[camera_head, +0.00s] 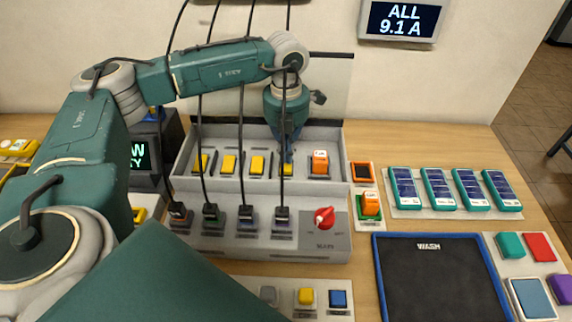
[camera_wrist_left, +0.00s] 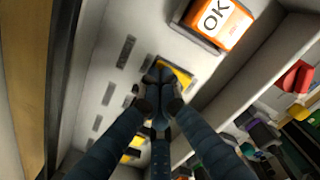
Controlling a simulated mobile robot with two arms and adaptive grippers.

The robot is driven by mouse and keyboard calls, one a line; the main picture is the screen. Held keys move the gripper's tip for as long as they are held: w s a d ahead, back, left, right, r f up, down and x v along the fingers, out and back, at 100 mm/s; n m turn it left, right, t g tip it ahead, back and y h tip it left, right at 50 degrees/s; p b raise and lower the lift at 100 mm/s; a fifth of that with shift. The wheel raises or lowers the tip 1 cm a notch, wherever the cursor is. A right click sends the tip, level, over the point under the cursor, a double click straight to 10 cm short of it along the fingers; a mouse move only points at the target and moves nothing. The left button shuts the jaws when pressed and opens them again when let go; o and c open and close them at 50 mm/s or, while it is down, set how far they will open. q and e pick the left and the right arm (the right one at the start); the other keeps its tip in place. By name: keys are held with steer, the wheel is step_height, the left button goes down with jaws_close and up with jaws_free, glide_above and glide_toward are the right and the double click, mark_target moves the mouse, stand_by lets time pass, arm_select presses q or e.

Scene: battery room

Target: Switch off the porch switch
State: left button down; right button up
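A grey switch panel (camera_head: 262,178) at the back middle holds a row of yellow rocker switches: a first (camera_head: 201,163), a second (camera_head: 229,164), a third (camera_head: 257,165) and a fourth (camera_head: 287,170). Their labels are too small to read, so I cannot tell which is the porch one. My left gripper (camera_head: 286,158) points down at the fourth switch and partly covers it. In the left wrist view its fingertips (camera_wrist_left: 160,78) are together with nothing between them, over that yellow switch (camera_wrist_left: 180,75); contact is unclear. Only a dark tip of my right gripper (camera_head: 561,142) shows at the right edge.
An orange block (camera_head: 320,162) marked OK stands right of the fourth switch. Black cables hang in front of the panel to several plugs. A red knob (camera_head: 325,217) sits below. A wall display (camera_head: 402,19) reads "ALL 9.1 A". Teal cells (camera_head: 438,188) and a dark tray (camera_head: 437,238) lie to the right.

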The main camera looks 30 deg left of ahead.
arm_select(q)
steer(key=shift+r+p, duration=2.25)
steer(key=shift+r, duration=1.3)
steer(key=shift+f, duration=0.1)
